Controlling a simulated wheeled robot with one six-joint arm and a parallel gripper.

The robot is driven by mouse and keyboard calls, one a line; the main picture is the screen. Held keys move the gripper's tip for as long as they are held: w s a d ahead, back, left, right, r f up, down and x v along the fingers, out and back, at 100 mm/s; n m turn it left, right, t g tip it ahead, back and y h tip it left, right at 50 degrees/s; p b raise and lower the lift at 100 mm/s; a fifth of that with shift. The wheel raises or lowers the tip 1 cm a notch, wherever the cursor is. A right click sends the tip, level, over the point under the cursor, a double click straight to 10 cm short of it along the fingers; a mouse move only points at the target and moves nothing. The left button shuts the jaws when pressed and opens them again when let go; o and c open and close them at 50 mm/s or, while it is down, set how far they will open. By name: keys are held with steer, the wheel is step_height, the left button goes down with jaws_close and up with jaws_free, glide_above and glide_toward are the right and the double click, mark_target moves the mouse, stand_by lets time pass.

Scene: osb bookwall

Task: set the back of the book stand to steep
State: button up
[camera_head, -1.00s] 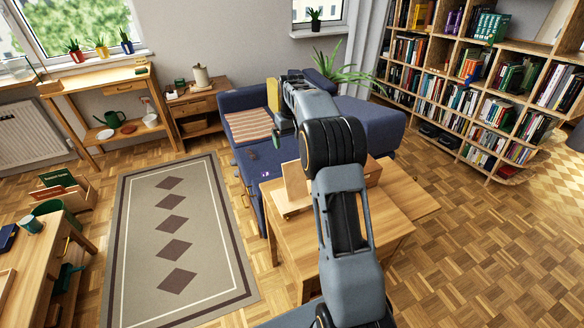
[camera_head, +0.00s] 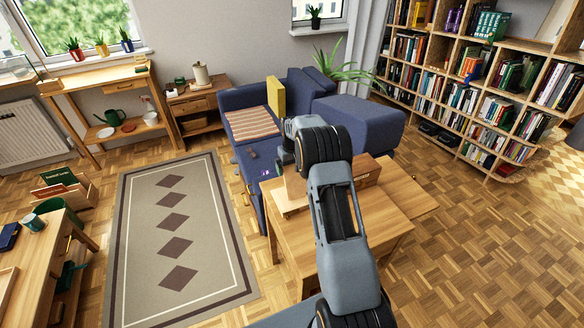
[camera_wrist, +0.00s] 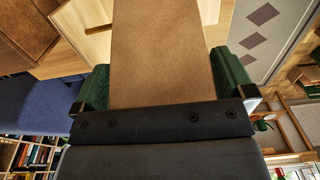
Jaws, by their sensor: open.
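The book stand (camera_head: 288,207) sits on the left part of the wooden table in the head view. Its back is a plain brown board (camera_wrist: 160,45), which fills the middle of the wrist view. My gripper (camera_wrist: 163,88) is open, with one green finger on each side of the board, apart or close to its edges; I cannot tell if they touch. In the head view my arm covers part of the stand, and the fingertips are hidden. The angle of the back is hard to judge.
The wooden table (camera_head: 390,215) also carries a brown box (camera_head: 367,172) right of the stand. A blue sofa (camera_head: 375,115) with a yellow cushion (camera_head: 276,97) stands behind. A patterned rug (camera_head: 200,262) lies left, with open floor on the right.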

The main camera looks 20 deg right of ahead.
mark_target(297, 186)
steer(key=shift+f, duration=0.3)
steer(key=c, duration=0.9)
steer(key=shift+a+f+b, duration=0.1)
steer(key=shift+f+b, duration=0.05)
steer(key=shift+b, duration=0.35)
steer(key=shift+c, duration=0.3)
steer(key=shift+s+t+b, duration=0.25)
steer(key=shift+t+b, duration=0.15)
steer(key=shift+b, duration=0.1)
steer(key=shift+s+r, duration=0.3)
steer(key=shift+s, duration=0.25)
steer(key=shift+s+r, duration=0.3)
steer(key=shift+s, duration=0.2)
steer(key=o, duration=1)
steer(key=shift+c, duration=0.2)
steer(key=shift+r, duration=0.15)
step_height(297, 186, up, 14)
steer(key=s+b, duration=0.1)
steer(key=shift+s+f, duration=0.2)
